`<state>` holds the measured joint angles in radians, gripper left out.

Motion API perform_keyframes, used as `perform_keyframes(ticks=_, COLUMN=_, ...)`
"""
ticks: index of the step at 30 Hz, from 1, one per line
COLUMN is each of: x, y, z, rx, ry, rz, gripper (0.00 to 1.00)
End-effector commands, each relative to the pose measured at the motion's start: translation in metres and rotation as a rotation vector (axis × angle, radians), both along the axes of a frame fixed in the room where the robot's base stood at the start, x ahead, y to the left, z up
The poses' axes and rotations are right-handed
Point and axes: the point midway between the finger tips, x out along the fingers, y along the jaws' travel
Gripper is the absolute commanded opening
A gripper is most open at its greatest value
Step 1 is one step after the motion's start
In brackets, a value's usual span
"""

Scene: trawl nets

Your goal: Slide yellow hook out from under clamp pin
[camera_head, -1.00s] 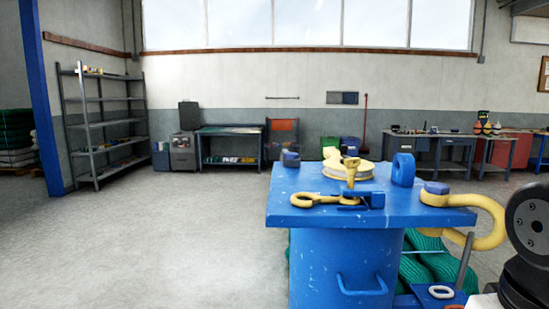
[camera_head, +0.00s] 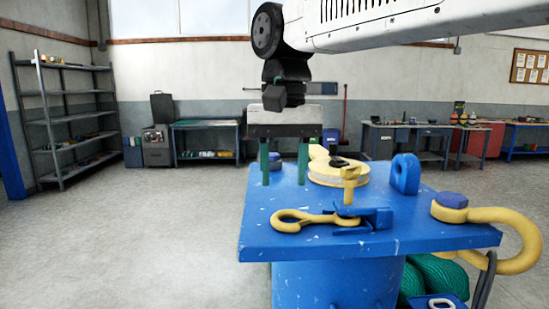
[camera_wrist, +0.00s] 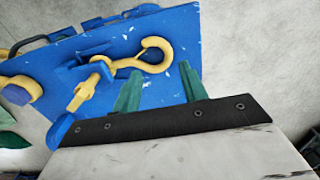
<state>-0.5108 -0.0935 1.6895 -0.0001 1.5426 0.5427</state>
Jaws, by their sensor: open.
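The yellow hook (camera_head: 290,219) lies flat on the blue table top (camera_head: 270,244) near its front edge, its round end to the left and its shank running right to the blue clamp (camera_head: 377,217). A yellow clamp pin (camera_head: 349,185) with a T-shaped top stands upright at the clamp. The shank's end is hidden there. The hook also shows in the wrist view (camera_wrist: 158,46), with the pin (camera_wrist: 80,94) beside it. My gripper (camera_head: 284,180) points down above the table's back left, open and empty, apart from the hook. Its green fingers also show in the wrist view (camera_wrist: 160,92).
A yellow pulley block (camera_head: 338,172) and a blue upright ring (camera_head: 405,174) stand behind the clamp. A large yellow shackle (camera_head: 515,262) with a blue end sits at the right corner. Green netting (camera_head: 435,274) lies below. The table's left front is clear.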

Motion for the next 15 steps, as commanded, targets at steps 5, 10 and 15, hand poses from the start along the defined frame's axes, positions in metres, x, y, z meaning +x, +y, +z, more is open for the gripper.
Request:
perform_keyframes(ticks=5, x=0.0045, y=0.0116, z=0.0035, rx=-0.002, ry=0.004, rz=-0.003, gripper=0.43)
perform_keyframes(ticks=10, x=0.0047, y=0.0095, z=0.0035, rx=-0.002, ry=0.003, rz=-0.005, gripper=0.43)
perform_keyframes(ticks=15, x=0.0046, y=0.0093, z=-0.0008, rx=-0.002, ry=0.004, rz=-0.005, gripper=0.43)
